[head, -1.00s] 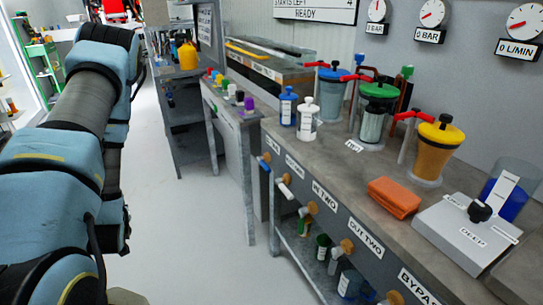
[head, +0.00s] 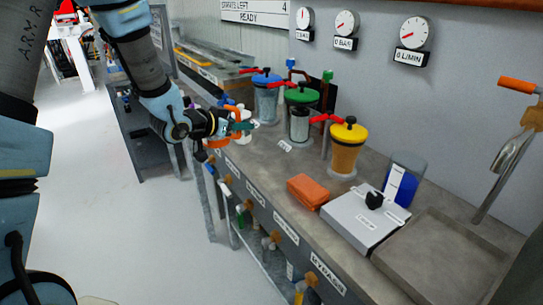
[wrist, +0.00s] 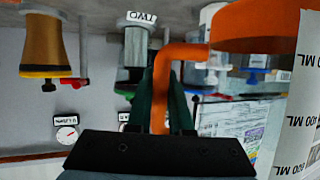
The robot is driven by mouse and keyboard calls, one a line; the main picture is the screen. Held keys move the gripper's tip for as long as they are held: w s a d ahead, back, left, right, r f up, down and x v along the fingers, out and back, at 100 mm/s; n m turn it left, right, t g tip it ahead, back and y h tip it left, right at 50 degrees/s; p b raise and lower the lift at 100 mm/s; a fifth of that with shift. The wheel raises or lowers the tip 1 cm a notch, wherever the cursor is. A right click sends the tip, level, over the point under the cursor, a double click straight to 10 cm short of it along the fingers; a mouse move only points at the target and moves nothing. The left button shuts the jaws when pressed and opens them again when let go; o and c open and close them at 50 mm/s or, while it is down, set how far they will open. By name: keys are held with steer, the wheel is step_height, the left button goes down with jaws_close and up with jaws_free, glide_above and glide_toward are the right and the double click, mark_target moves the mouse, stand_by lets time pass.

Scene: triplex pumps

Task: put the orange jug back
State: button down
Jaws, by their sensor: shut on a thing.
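The orange jug (wrist: 255,28) shows at the upper right of the wrist view, with an orange band and handle and a white scale marked in ML. My gripper (wrist: 163,85) is shut on its orange handle, the green fingers on either side of it. In the head view my gripper (head: 242,127) is over the left part of the pump bench, in front of the blue-lidded pump. Small orange parts of the jug (head: 218,143) show beside the gripper there. My wrist hides most of the jug, and I cannot tell whether it touches the bench.
Blue-lidded (head: 266,100), green-lidded (head: 300,118) and yellow-lidded (head: 346,150) pumps line the bench back, with red handles. An orange sponge or block (head: 308,191), a grey device (head: 366,218), a blue container (head: 403,185) and a sink (head: 440,262) with tap are on the right.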

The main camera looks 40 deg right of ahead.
steer(key=s+d+r+m+g+p, duration=0.2)
steer(key=s+d+r+m+g, duration=0.5)
steer(key=s+r, duration=0.55)
steer(key=shift+n, duration=0.7)
steer(key=shift+s+d+f+p, duration=0.15)
steer(key=shift+d+f, duration=0.05)
steer(key=shift+f, duration=2.8)
steer(key=shift+s+d+f+p, duration=0.1)
steer(key=shift+d+f+p, duration=0.1)
steer(key=shift+f, duration=2.75)
steer(key=shift+s+d+f+p, duration=0.1)
steer(key=shift+s+d+f, duration=0.1)
steer(key=shift+f, duration=2.8)
steer(key=c, duration=0.8)
jaws_free()
steer(key=shift+f, duration=0.1)
steer(key=shift+r, duration=0.25)
steer(key=b+v, duration=0.2)
steer(key=v, duration=1)
steer(key=shift+s+f, duration=0.1)
steer(key=shift+s, duration=0.05)
